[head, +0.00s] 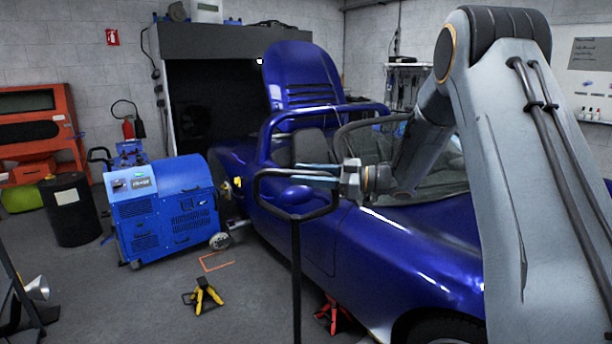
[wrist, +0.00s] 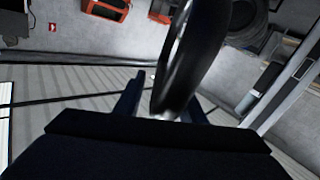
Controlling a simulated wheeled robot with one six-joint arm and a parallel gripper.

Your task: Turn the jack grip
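The jack grip (head: 270,207) is a black loop handle on top of a thin black upright pole (head: 296,275), in front of the blue car. My gripper (head: 305,173) reaches in from the right at the top bar of the loop, its fingers pointing left. In the wrist view, the black grip (wrist: 188,65) runs between the two dark fingers of my gripper (wrist: 166,100). A gap shows between the left finger and the grip, so the gripper looks open around it. Contact on the right finger's side is hard to tell. The lower part of the pole leaves the bottom of the head view.
The blue car (head: 400,250) stands close behind the grip and under my arm. A yellow jack stand (head: 205,297) and a red one (head: 334,315) are on the floor. A blue machine (head: 165,208) stands at left. Floor between is mostly clear.

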